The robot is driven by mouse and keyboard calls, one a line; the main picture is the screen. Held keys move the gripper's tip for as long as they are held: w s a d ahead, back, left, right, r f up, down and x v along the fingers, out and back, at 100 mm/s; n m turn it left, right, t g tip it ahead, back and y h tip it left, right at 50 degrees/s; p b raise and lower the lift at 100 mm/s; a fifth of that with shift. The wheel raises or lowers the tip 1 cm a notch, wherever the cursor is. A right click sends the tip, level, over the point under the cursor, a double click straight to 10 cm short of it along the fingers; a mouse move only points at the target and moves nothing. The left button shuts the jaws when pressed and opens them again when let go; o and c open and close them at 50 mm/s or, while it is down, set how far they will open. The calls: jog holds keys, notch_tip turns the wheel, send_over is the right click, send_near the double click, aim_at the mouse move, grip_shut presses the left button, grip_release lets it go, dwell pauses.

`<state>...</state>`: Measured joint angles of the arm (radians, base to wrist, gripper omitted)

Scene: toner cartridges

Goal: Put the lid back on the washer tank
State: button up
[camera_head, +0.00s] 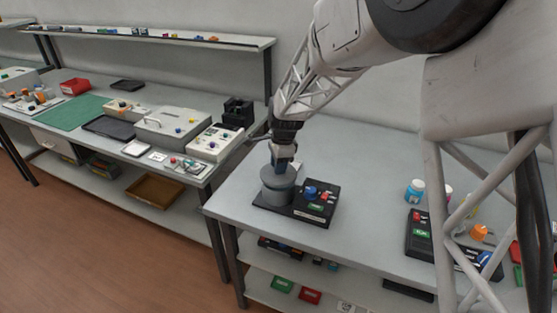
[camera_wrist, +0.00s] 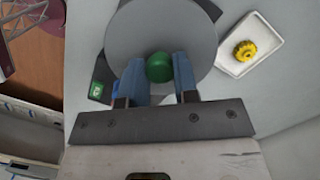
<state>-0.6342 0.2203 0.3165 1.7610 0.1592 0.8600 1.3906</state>
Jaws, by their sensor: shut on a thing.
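The lid is a flat grey disc (camera_wrist: 160,28) with a round green knob (camera_wrist: 159,68) at its middle in the wrist view. My gripper (camera_wrist: 160,78) has its two blue fingers on either side of the knob and is shut on it. In the head view, my gripper (camera_head: 284,163) points down over the grey round washer tank (camera_head: 277,194), which stands on a black base unit (camera_head: 313,212) with a blue knob and red parts. The lid hides the tank's top in the wrist view. I cannot tell whether the lid touches the rim.
A white tray (camera_wrist: 263,52) with a yellow knobbed part (camera_wrist: 246,50) lies beside the tank. A blue-and-white jar (camera_head: 415,191) and another black unit (camera_head: 424,241) stand to the right. The bench between is clear. A cluttered bench (camera_head: 75,145) stands left.

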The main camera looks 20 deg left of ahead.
jog(key=shift+f, duration=0.75)
jog(key=shift+f, duration=0.15)
dwell(2.3)
jog(key=o, duration=1.5)
jog(key=shift+r, duration=2.5)
grip_shut()
